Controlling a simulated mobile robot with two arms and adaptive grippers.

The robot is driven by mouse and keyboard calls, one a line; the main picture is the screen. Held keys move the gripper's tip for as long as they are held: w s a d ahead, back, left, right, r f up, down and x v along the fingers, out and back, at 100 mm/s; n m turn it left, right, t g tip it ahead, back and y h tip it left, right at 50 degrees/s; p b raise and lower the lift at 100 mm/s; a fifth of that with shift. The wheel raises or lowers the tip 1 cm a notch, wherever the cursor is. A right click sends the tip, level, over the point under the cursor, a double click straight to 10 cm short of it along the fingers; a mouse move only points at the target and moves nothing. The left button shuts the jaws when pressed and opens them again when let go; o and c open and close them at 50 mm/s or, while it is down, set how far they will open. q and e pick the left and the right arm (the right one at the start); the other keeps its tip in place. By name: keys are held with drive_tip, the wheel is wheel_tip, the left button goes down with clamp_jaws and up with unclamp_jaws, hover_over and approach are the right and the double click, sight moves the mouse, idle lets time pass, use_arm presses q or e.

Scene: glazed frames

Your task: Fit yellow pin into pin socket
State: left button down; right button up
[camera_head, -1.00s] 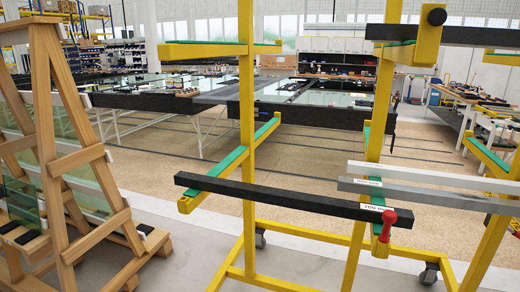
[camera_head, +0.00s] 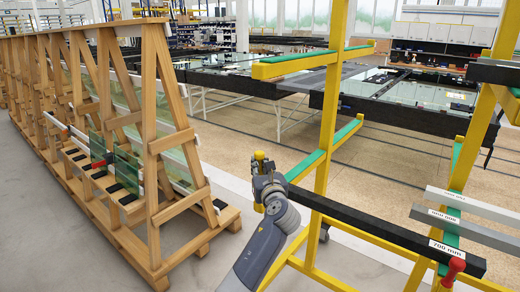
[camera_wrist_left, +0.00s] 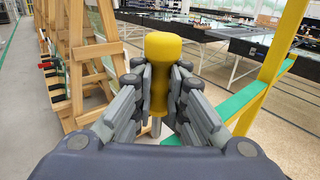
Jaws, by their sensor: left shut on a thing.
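My left gripper (camera_head: 263,182) is shut on the yellow pin (camera_head: 259,156), near the left end of the black bar on the yellow rack. In the left wrist view the pin (camera_wrist_left: 163,60) stands upright between the fingers (camera_wrist_left: 159,88), its rounded yellow head above them and a thin grey shank showing below. The lower tip is hidden or too small to make out. I cannot pick out the pin socket in either view. My right gripper is not in view.
The yellow rack (camera_head: 325,130) has green-padded arms and carries a black bar (camera_head: 375,231) with a red-handled pin (camera_head: 454,270) at its right end. Grey bars (camera_head: 470,228) lie beside it. A wooden A-frame (camera_head: 160,130) with glass panes stands left. Open floor lies between.

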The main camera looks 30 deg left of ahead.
use_arm(q)
drive_tip(key=shift+w+a+r+g, duration=0.35)
drive_tip(key=shift+w+r, duration=0.1)
drive_tip(key=shift+r, duration=0.2)
drive_tip(key=shift+s+d+r+p, duration=0.1)
drive_tip(key=shift+r+p, duration=0.1)
drive_tip(key=shift+p, duration=0.75)
drive_tip(key=shift+f+b, duration=1.8)
drive_tip(key=shift+f, duration=1.25)
drive_tip(key=shift+p, duration=1.15)
drive_tip(key=shift+f+b, duration=1.75)
drive_tip(key=shift+f, duration=1.05)
